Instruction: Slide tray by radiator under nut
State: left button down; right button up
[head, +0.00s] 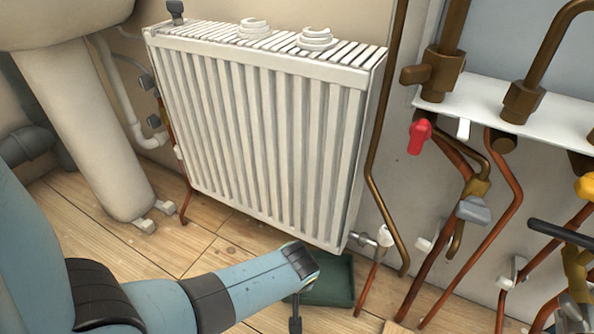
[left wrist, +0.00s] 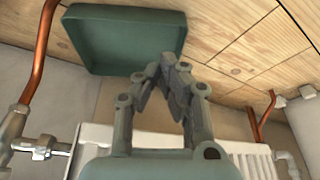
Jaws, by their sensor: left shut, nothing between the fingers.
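The dark green tray (head: 335,284) lies on the wooden floor below the right lower corner of the white radiator (head: 262,130); my left arm hides part of it. In the left wrist view the tray (left wrist: 120,40) is shallow, empty and rimmed. My left gripper (head: 295,325) points down by the tray's left front side in the head view. In the left wrist view its fingers (left wrist: 168,62) are shut and empty near the tray's edge; I cannot tell if they touch it. The metal valve with its nut (head: 362,239) is at the radiator's lower right corner, also in the left wrist view (left wrist: 42,147). My right gripper is not in view.
A copper pipe (head: 370,285) drops to the floor just right of the tray. More pipes and valves (head: 470,205) line the wall at right. A basin pedestal (head: 95,130) stands at left. Bare wooden floor (head: 215,250) lies left of the tray.

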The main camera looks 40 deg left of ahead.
pick_arm(q)
jog(key=shift+s+r, duration=0.1)
jog(key=shift+r, duration=0.1)
jog(key=c, duration=1.7)
grip_release()
jog(key=shift+s+a+r, duration=0.1)
jog(key=shift+s, duration=0.2)
jog(key=shift+o, duration=1.2)
jog(key=shift+m+t, duration=0.4)
jog(key=shift+m, duration=0.4)
jog(key=s+r, duration=0.1)
jog(key=s+a+r, duration=0.1)
jog(key=s+r, duration=0.1)
jog(key=shift+s+r, duration=0.1)
jog(key=shift+s, duration=0.2)
jog(key=s+d+r+m+t+h, duration=0.1)
jog(key=s+r+m, duration=0.2)
jog(key=r, duration=0.7)
jog(key=s+d+r+m+t+h, duration=0.1)
jog(key=s+r+m, duration=0.3)
jog(key=r, duration=0.7)
jog(key=shift+s+r+t+h, duration=0.2)
jog(key=shift+s+t+h, duration=0.15)
jog(key=shift+s, duration=0.55)
